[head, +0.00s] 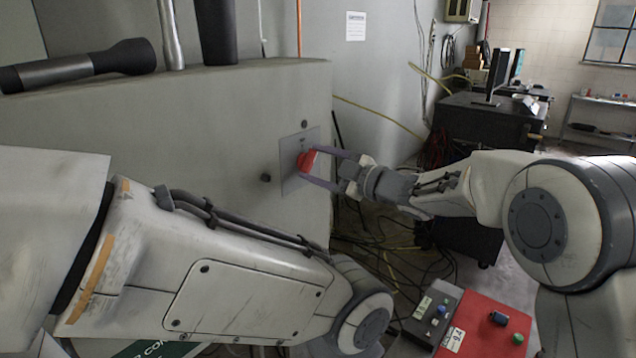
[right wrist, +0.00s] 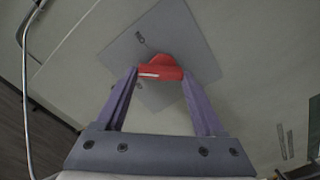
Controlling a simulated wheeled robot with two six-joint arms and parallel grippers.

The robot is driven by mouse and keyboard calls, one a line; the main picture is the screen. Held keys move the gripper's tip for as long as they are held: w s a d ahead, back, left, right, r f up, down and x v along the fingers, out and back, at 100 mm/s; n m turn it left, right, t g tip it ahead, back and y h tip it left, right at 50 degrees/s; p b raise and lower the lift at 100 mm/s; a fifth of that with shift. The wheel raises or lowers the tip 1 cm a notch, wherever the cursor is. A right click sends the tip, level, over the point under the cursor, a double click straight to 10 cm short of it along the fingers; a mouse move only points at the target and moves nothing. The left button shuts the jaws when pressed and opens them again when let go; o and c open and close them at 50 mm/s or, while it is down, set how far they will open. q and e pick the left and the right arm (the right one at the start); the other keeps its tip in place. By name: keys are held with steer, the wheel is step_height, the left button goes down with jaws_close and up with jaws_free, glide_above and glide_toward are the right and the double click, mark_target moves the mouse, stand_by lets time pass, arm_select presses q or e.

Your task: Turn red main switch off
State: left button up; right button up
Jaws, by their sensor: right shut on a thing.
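The red main switch (head: 306,160) is a red rotary handle on a square grey plate (head: 289,180) set in the side of a large pale cabinet. My right gripper (head: 311,165) reaches it from the right, its purple fingers on either side of the handle. In the right wrist view the red switch (right wrist: 160,68) sits between the fingertips of the right gripper (right wrist: 161,76), which is shut on it. A pale mark shows on the handle's near edge. My left arm crosses the lower left of the head view, and its gripper is not in view.
A dark flashlight-like cylinder (head: 80,65) lies on the cabinet top. A red control box (head: 485,328) with buttons stands at the lower right. Cables (head: 385,240) lie on the floor behind my right gripper.

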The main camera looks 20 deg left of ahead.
steer(key=n+b, duration=0.1)
steer(key=b, duration=0.1)
steer(key=n+b, duration=0.3)
steer(key=n, duration=0.1)
steer(key=shift+s+f+b, duration=0.15)
steer(key=shift+f+b, duration=0.15)
steer(key=shift+b, duration=0.1)
steer(key=shift+a+r+n+b, duration=0.1)
steer(key=shift+n+b, duration=1.15)
steer(key=shift+n, duration=0.35)
steer(key=o, duration=1.4)
steer(key=shift+c, duration=0.2)
